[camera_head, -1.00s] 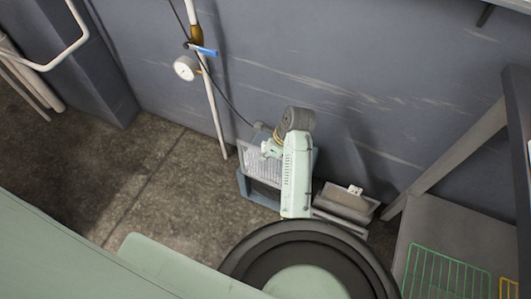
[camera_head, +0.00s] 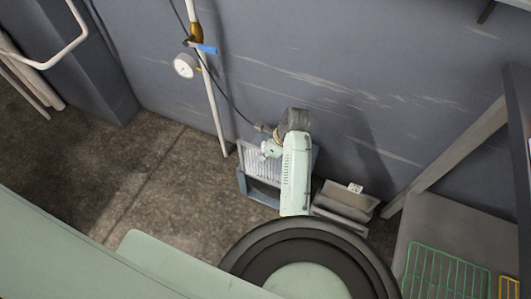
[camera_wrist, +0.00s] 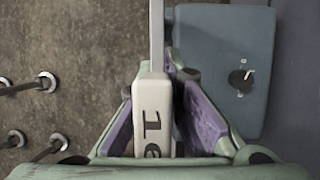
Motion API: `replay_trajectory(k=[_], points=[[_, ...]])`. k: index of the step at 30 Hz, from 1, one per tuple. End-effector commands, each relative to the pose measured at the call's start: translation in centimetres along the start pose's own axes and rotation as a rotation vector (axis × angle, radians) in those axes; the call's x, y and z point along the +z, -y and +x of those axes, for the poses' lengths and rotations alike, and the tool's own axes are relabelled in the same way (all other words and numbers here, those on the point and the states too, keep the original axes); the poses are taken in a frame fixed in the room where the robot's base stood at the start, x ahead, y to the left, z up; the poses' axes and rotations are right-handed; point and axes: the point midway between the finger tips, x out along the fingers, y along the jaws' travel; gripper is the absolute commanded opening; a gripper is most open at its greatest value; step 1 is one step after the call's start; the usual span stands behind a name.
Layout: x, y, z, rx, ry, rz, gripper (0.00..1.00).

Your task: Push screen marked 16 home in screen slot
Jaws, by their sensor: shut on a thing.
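The screen marked 16 (camera_wrist: 152,118) shows in the wrist view as a pale block with dark digits and a narrow grey bar running up from it. My gripper (camera_wrist: 160,84) is shut on this block, with purple pads on both sides. In the head view a pale mesh panel (camera_head: 262,163), apparently the screen, sits at a blue-grey frame (camera_head: 245,187) low by the wall. My arm covers its right side. I cannot tell how deep the screen sits in the slot.
A blue-grey unit with a dark knob (camera_wrist: 241,79) is close right of my gripper. Several metal rods (camera_wrist: 30,84) show at left. In the head view a grey box (camera_head: 345,199) stands right of my arm, and a pipe with a gauge (camera_head: 185,66) stands left. Floor at left is clear.

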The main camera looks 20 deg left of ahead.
Motion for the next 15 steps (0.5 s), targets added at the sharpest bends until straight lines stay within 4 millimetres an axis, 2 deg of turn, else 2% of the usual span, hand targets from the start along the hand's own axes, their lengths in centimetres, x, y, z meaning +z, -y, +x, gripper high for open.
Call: replay_trajectory(k=[15], points=[[-0.28, 0.01, 0.69, 0.001, 0.0, 0.0, 0.0]])
